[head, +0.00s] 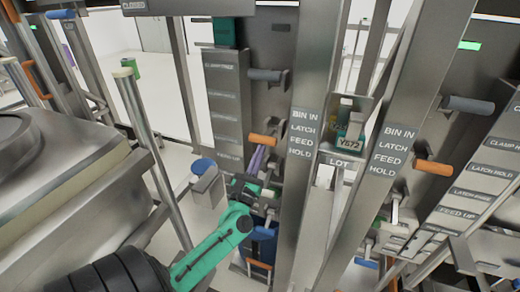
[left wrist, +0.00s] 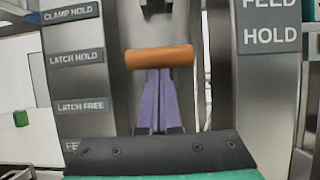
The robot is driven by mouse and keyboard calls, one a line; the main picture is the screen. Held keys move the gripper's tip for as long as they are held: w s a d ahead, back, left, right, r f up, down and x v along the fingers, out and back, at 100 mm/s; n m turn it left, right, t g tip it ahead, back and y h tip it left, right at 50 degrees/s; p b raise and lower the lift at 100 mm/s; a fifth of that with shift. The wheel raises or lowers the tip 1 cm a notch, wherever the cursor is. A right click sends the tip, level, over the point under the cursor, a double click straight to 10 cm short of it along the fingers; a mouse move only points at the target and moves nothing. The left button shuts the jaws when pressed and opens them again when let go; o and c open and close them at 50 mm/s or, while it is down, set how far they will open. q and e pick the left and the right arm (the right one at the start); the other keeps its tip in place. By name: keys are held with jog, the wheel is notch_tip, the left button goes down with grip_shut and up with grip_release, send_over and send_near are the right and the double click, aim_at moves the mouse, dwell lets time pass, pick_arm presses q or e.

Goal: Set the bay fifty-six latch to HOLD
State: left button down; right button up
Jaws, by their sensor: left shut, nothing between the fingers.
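An orange lever handle (head: 263,140) sticks out of the left bay, beside a post lettered BIN IN, LATCH, FEED, HOLD (head: 303,143). In the left wrist view the orange handle (left wrist: 159,56) lies level, near the height of the LATCH HOLD label (left wrist: 76,57). My left gripper (head: 258,155) has purple fingers, shut and empty. In the wrist view the fingertips (left wrist: 158,72) are just below the handle; I cannot tell whether they touch it. No bay number fifty-six is readable. My right gripper is not in view.
A grey lever (head: 265,75) is above the orange one, and a blue-ended part (head: 202,166) is lower left. The neighbouring bay has its own orange lever (head: 434,168) and lettered post (head: 392,150). A large metal machine (head: 70,190) fills the left.

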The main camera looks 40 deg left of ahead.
aim_at(262, 139)
pick_arm(q)
jog(key=shift+r+p, duration=0.75)
jog(key=shift+r, duration=1.05)
jog(key=shift+a+r, duration=0.1)
jog(key=shift+r, duration=0.1)
